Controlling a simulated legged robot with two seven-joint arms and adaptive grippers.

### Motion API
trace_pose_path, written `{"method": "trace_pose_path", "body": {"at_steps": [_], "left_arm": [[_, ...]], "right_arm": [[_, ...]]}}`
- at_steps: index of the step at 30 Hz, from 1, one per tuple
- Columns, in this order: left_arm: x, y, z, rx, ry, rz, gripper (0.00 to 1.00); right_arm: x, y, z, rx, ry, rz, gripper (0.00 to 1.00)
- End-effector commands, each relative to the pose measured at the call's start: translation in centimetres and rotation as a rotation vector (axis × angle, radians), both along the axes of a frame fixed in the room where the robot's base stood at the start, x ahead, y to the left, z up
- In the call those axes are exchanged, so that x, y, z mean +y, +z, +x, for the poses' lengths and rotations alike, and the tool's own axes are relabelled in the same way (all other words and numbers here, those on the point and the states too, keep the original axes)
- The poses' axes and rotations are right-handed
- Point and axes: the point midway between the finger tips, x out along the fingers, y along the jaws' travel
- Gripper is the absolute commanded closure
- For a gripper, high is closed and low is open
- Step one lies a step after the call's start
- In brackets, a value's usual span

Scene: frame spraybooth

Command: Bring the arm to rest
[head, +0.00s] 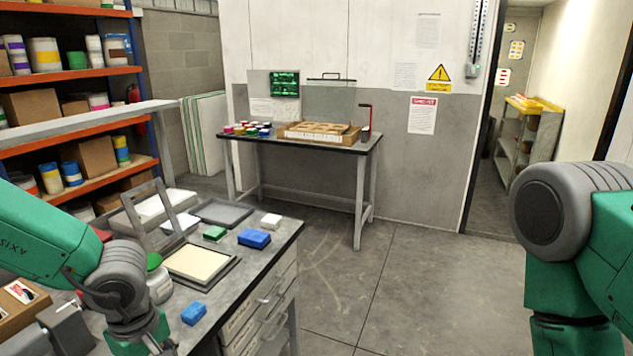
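My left arm (118,285) comes in from the left and bends down over the near workbench (270,245). Its lower end runs out of the bottom of the picture, so its gripper does not show. My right arm (570,225) hangs at the right edge over open floor, with its upper part cut off by the picture's edge. It points downward and its gripper is below the picture. Neither arm shows anything held.
Near bench holds a framed pale panel (197,262), blue blocks (254,238) (194,313), a green block (215,233) and a jar (158,281). A far table (340,142) carries paint pots. Orange shelving (90,72) stands left. The middle floor (410,280) is clear.

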Motion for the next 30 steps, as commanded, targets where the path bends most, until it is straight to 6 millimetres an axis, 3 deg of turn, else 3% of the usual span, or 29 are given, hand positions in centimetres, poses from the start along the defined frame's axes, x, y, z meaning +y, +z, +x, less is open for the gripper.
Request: {"method": "trace_pose_path", "body": {"at_steps": [11,17,20,24,30], "left_arm": [[1.3,-7.7,-2.3,-0.040,-0.191,0.188,0.47],[3.1,-14.0,-4.7,-0.075,-0.392,0.277,0.47],[3.8,-18.4,-6.7,-0.093,-0.551,0.301,0.47],[3.8,-24.2,-11.0,-0.101,-0.807,0.263,0.47],[2.5,-29.0,-17.5,-0.065,-1.082,0.127,0.47]], "right_arm": [[0.0,-2.9,0.1,-0.001,-0.001,0.000,0.60],[0.0,-5.5,0.0,0.000,-0.001,-0.001,0.60],[0.0,-7.4,0.0,0.000,-0.001,-0.001,0.60],[0.0,-10.2,0.0,0.000,-0.001,-0.001,0.60],[0.0,-13.0,0.1,0.000,0.000,0.000,0.60]]}}
